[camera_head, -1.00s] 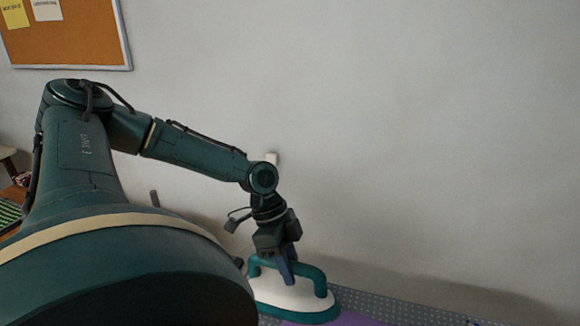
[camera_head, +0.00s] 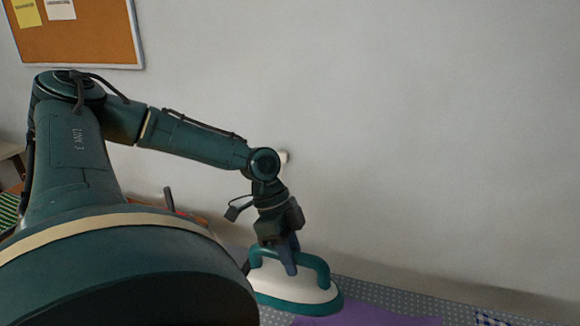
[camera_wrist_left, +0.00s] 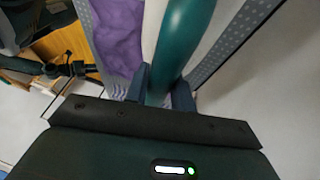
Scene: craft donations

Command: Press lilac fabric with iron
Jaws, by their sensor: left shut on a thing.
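The iron (camera_head: 290,286) has a white body, a teal base rim and a teal handle. It is at the lower middle of the head view, at the left end of the lilac fabric (camera_head: 365,314). My left gripper (camera_head: 290,268) is shut on the iron's handle from above. In the left wrist view the teal handle (camera_wrist_left: 180,40) lies between the two fingers of my left gripper (camera_wrist_left: 165,85), with the wrinkled lilac fabric (camera_wrist_left: 118,35) beside it. The iron's underside is hidden, so I cannot tell whether it touches the fabric. My right gripper is not in view.
A grey dotted surface (camera_head: 440,306) lies under the fabric along the wall. A checked dark-blue cloth (camera_head: 492,319) shows at the lower right edge. A corkboard (camera_head: 85,35) hangs at upper left. A striped green item (camera_head: 8,210) is at the left edge.

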